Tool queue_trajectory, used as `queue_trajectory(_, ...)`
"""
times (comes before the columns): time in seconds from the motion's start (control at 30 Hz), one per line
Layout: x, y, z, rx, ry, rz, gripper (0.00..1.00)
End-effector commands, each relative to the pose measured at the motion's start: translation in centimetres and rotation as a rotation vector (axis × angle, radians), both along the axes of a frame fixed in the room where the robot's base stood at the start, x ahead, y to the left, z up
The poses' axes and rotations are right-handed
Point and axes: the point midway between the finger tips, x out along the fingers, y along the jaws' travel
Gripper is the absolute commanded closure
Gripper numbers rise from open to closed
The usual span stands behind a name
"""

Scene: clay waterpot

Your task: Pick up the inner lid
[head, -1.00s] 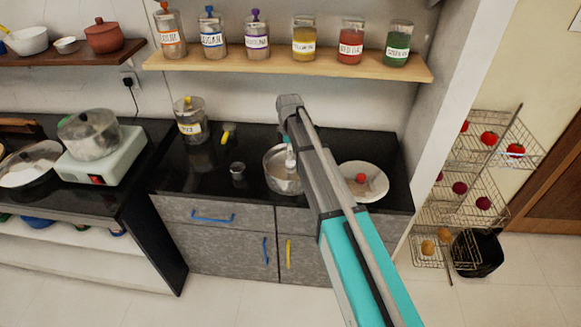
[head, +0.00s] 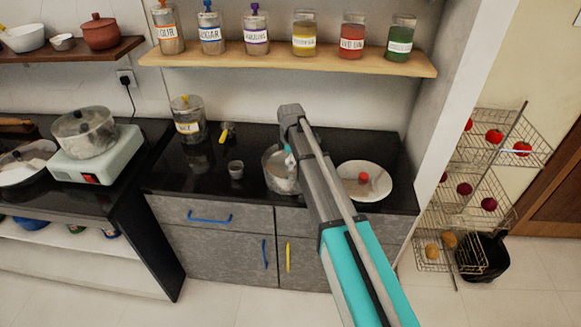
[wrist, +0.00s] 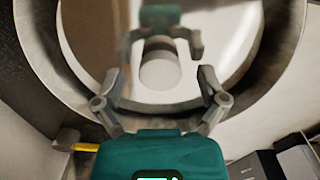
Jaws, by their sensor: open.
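A round metal pot (head: 272,178) stands on the black counter, mostly behind my arm in the head view. In the wrist view its wide grey rim (wrist: 38,60) surrounds a pale, shiny round surface (wrist: 95,35), apparently the inner lid. A short pale cylinder (wrist: 160,70), which looks like its knob, stands near the middle. A mirrored gripper shape shows in the shiny surface. My gripper (wrist: 158,82) is open and empty, its fingertips on either side of the cylinder in the picture. I cannot tell how far above the lid it is. In the head view, my gripper (head: 290,160) is at the pot's mouth.
A white plate (head: 347,190) with a red item (head: 363,177) lies right of the pot. A small metal cup (head: 236,170), a yellow-handled tool (head: 226,132) and a jar (head: 188,120) stand to the left. A wooden shelf (head: 285,60) with labelled jars hangs above. Counter between cup and pot is clear.

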Motion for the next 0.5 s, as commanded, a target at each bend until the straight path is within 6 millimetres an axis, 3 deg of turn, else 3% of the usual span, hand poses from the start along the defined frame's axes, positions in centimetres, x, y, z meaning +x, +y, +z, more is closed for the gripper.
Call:
queue_trajectory(0.43, 0.00, -0.01, 0.04, 0.000, 0.000, 0.000, 0.08)
queue_trajectory(0.5, 0.00, -0.02, 0.03, 0.000, 0.000, 0.000, 0.21)
